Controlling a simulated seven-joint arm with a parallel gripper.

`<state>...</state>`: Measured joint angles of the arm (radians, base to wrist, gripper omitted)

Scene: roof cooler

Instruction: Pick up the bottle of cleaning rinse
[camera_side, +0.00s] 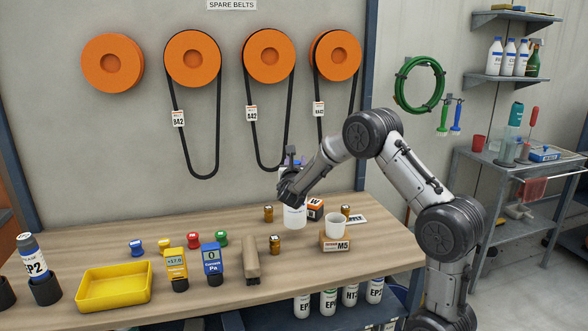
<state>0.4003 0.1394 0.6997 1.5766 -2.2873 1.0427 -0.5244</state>
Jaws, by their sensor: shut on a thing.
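A white bottle (295,216) stands upright at the back middle of the wooden bench. My gripper (291,194) comes down from the right and is shut on its upper part, hiding the top. No label can be read on it. I cannot tell whether its base touches the bench or is slightly above it.
Right of the bottle are an orange box (315,207) and a white cup (335,228) on an M5 block (335,244). Small brown jars (268,213) stand close by. A yellow tray (113,289), meters (212,264) and a tan block (251,262) are at front left.

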